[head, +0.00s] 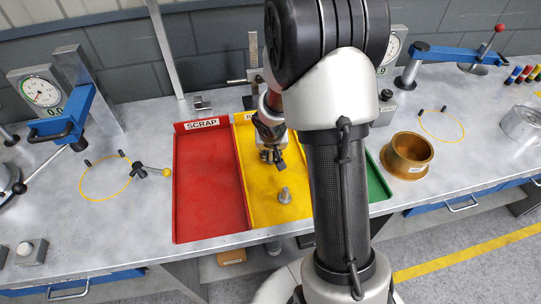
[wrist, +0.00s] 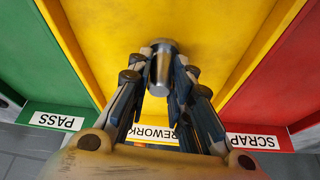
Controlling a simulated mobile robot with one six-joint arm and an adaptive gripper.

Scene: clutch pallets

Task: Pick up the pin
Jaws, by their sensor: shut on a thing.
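In the wrist view a grey metal pin (wrist: 162,68) sits between the fingertips of my gripper (wrist: 164,72), which is shut on it. In the head view my gripper (head: 272,157) points down over the back part of the yellow rework tray (head: 256,213). A grey pin-like piece (head: 285,195) shows upright in that tray, in front of the fingertips in the picture. I cannot tell whether it is the same piece as the one in the wrist view. The fingers hide part of the held pin, and its lower end is not clear.
The red scrap tray (head: 208,222) lies left of the yellow one. The green pass tray (head: 378,184) is mostly hidden behind my arm. A brass ring (head: 408,155) stands to the right. Dial gauge stands (head: 45,97) and blue arms line the bench.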

